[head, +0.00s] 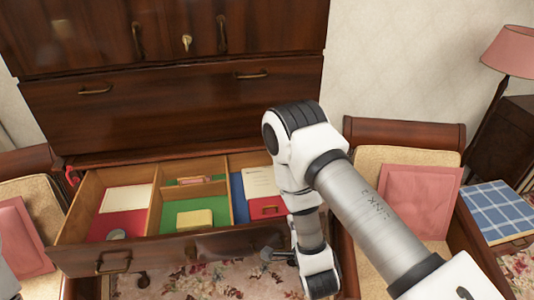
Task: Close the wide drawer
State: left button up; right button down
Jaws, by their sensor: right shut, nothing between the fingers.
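The wide drawer (190,244) of the dark wooden cabinet is pulled out toward me, with its compartments showing from above. Its front has a metal handle (113,262) on the left; the right part of the front is hidden behind my right arm. My right gripper (274,254) is shut and empty at the right part of the drawer front. I cannot tell whether it touches the wood. My left gripper is not in view.
The drawer holds papers (126,198), a cream block (195,218) and a red item (265,207). A closed drawer (180,105) is above. Chairs with pink cushions (420,200) stand on both sides. A pink lamp (511,50) is at right. Floral carpet lies below.

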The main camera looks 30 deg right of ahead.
aim_at(81, 249)
jog(key=i+l, duration=0.2)
jog(key=i, duration=0.25)
jog(key=i+l, duration=0.2)
jog(key=i, duration=0.3)
